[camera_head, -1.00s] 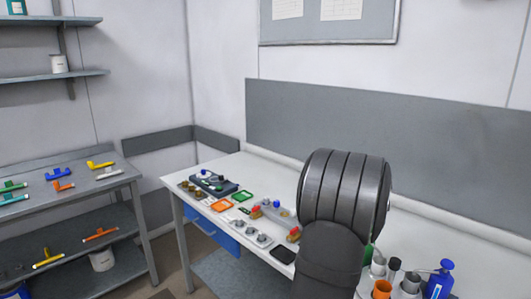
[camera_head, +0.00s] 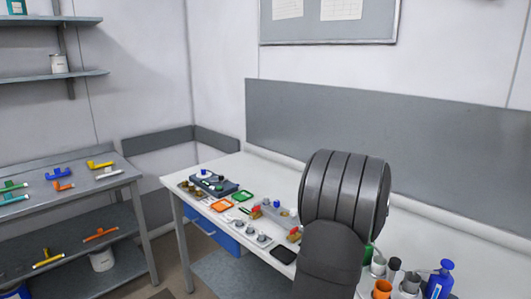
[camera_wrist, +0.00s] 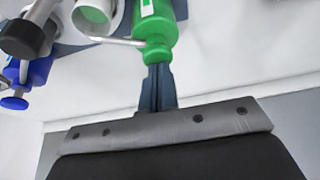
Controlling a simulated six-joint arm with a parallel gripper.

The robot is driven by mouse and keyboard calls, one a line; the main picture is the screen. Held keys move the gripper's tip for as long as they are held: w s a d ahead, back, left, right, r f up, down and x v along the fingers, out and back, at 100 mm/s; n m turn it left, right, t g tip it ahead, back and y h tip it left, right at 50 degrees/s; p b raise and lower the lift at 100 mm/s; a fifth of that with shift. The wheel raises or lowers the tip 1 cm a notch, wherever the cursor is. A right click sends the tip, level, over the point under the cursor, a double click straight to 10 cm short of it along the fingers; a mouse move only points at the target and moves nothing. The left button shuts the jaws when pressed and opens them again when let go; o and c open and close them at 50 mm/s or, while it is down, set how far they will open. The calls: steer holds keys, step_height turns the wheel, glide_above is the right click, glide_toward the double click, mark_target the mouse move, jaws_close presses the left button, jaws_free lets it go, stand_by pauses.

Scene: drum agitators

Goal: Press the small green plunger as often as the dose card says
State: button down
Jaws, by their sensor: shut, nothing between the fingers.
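A green pump-type bottle (camera_wrist: 156,22) with a white label patch fills the top middle of the wrist view. Its small green head (camera_wrist: 157,50) has a pale spout reaching left. My gripper (camera_wrist: 158,72) is shut and empty, its dark fingertips right at that green head. I cannot tell whether they touch it or stop just short. In the head view only a sliver of green (camera_head: 368,253) shows beside my arm, which hides the rest and my fingers. I cannot make out a readable dose card.
A blue pump bottle (camera_head: 439,280), also in the wrist view (camera_wrist: 28,75), stands close by. An orange cup (camera_head: 382,289) and several grey containers crowd the bench's right front. A black pad (camera_head: 283,255) and small parts lie left of my arm.

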steer(key=shift+r, duration=1)
step_height(320, 180, up, 6)
steer(key=shift+f, duration=0.1)
stand_by(0.6)
